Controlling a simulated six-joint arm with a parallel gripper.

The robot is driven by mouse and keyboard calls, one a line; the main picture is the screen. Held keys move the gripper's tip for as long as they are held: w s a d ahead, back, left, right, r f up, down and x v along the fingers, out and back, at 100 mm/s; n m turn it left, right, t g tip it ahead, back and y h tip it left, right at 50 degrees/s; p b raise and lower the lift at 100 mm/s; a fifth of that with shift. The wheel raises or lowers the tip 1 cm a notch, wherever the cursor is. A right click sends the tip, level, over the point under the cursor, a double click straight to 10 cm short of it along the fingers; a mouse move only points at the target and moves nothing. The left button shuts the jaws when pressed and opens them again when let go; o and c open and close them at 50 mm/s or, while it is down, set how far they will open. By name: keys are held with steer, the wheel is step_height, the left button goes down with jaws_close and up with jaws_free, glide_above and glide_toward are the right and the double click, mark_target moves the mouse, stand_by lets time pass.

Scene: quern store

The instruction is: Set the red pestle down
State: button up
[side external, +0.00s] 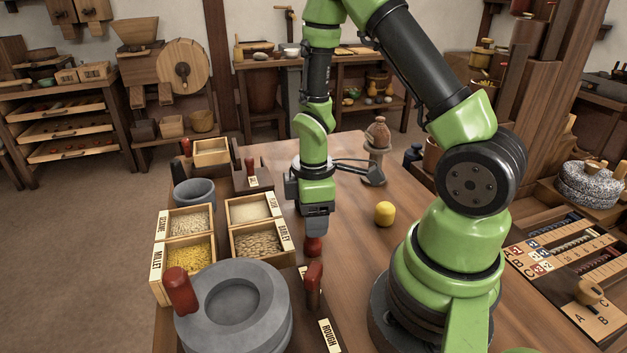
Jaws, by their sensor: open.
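My gripper (316,222) points down over the middle of the table, with its jaws open. Right below it stands a short red upright piece (313,247), probably the red pestle, its top close to the fingertips. I cannot tell whether the fingers still surround or touch it. Its lower end is partly hidden behind the tray corner and the rack. Another red upright piece (314,284) stands nearer the camera, in a dark rack (322,328) labelled ROUGH. A further red-topped piece (250,167) stands at a labelled rack farther back.
A grey stone quern (267,329) with a red handle (179,291) fills the front left. Labelled grain trays (163,275) and a grey bowl (194,193) stand behind it. A yellow piece (384,213) is right of my gripper.

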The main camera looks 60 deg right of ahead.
step_height(320, 180, up, 10)
steer(key=shift+r, duration=0.1)
steer(key=s+a+r+m+t, duration=0.3)
steer(key=a+r+m, duration=0.1)
steer(key=r, duration=0.3)
steer(key=s+a+r+m+t+y, duration=0.1)
steer(key=s+a+r+m+t, duration=0.2)
steer(key=r+m, duration=0.3)
steer(key=shift+s+a+r+t+y, duration=0.3)
steer(key=shift+s+a+r+t, duration=0.15)
steer(key=shift+a, duration=0.25)
steer(key=shift+o, duration=0.5)
steer(key=shift+s+a+r+m, duration=0.15)
steer(key=shift+s+a+m, duration=0.1)
steer(key=shift+s+m, duration=0.35)
steer(key=shift+w, duration=0.1)
